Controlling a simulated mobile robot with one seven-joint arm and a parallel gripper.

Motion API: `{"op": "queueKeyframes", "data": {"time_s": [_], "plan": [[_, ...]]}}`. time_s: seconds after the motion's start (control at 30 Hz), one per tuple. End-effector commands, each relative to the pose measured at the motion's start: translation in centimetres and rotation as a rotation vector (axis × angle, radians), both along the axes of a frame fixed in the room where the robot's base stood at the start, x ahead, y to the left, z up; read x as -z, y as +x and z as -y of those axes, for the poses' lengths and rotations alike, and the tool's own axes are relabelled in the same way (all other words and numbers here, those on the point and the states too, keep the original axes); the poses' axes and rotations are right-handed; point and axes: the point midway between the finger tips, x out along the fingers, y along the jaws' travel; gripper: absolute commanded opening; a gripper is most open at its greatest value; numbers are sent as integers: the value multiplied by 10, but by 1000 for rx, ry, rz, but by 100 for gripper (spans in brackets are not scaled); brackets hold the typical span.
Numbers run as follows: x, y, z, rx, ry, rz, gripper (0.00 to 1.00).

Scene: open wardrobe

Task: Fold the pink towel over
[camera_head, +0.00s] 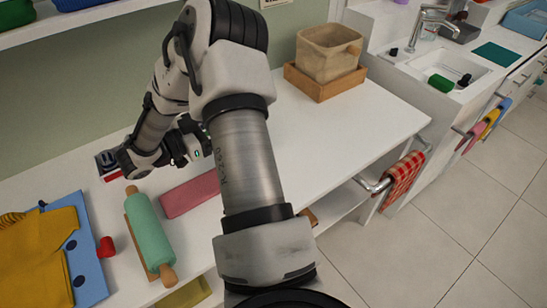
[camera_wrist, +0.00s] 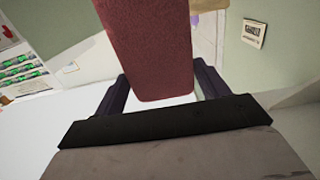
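The pink towel (camera_head: 190,194) lies as a narrow strip on the white table, partly hidden behind my arm. My gripper is low over the table just behind the towel in the head view, its fingertips hidden there by my arm. In the wrist view, a dark pink piece (camera_wrist: 153,50), apparently the towel, reaches between the two dark fingers of my gripper (camera_wrist: 160,82). The fingers are wide apart, with a pale gap beside the right one. I see no firm grip on it.
A green rolling pin (camera_head: 149,232) lies left of the towel. Beyond it are a small red object (camera_head: 106,247), a blue board (camera_head: 90,270) and a yellow cloth (camera_head: 40,260). A beige bin (camera_head: 328,52) stands on a wooden tray (camera_head: 325,84).

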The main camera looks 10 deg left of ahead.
Motion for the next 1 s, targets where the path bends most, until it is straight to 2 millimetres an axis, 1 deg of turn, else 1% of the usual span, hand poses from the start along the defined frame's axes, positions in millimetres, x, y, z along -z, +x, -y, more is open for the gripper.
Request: {"op": "queueKeyframes", "data": {"time_s": [0.1,0.37,0.47,0.7,0.83,1.0], "plan": [[-1,4,-1,0,0,1,69],[-1,3,-1,-1,-1,1,69],[-1,-1,-6,-3,-1,1,69],[-1,-20,-24,-3,-1,1,69],[0,-24,-28,-1,-1,1,69],[0,-24,-28,0,-1,1,69]]}}
